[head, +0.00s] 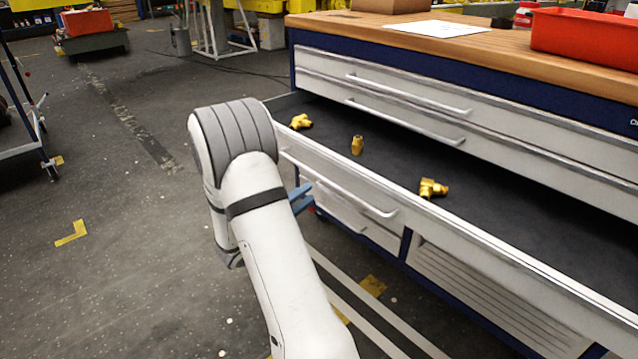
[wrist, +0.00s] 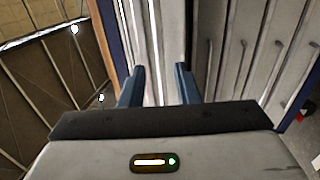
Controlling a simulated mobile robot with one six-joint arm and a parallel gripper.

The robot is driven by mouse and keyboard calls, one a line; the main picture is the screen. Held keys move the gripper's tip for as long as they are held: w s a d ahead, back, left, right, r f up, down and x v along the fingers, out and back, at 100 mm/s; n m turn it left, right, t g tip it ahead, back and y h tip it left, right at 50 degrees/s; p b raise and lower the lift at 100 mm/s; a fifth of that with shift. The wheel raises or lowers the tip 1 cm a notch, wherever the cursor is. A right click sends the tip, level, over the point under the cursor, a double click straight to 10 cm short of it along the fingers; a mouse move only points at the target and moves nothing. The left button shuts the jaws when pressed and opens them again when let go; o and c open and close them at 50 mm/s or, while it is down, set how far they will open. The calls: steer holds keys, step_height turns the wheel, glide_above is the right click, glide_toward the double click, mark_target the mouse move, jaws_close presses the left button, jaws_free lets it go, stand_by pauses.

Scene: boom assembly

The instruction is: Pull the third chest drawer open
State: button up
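The third chest drawer (head: 500,240) is pulled well out from the blue-and-white chest, its dark interior showing. Brass fittings (head: 357,145) lie inside. Pale strips of the drawer front show beyond the gap. I cannot tell whether the fingers touch the handle.
The two upper drawers (head: 400,100) are closed. The wooden top (head: 470,45) carries a red bin (head: 585,38) and a white sheet (head: 438,29). Lower drawers sit under the open one. The floor (head: 110,200) to the left is mostly clear, with a cart (head: 30,110) at the far left.

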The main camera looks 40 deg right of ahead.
mark_target(325, 179)
steer(key=b+x, duration=0.1)
steer(key=x, duration=0.6)
steer(key=shift+w+d, duration=0.1)
steer(key=shift+d, duration=0.2)
steer(key=shift+c, duration=0.4)
jaws_close()
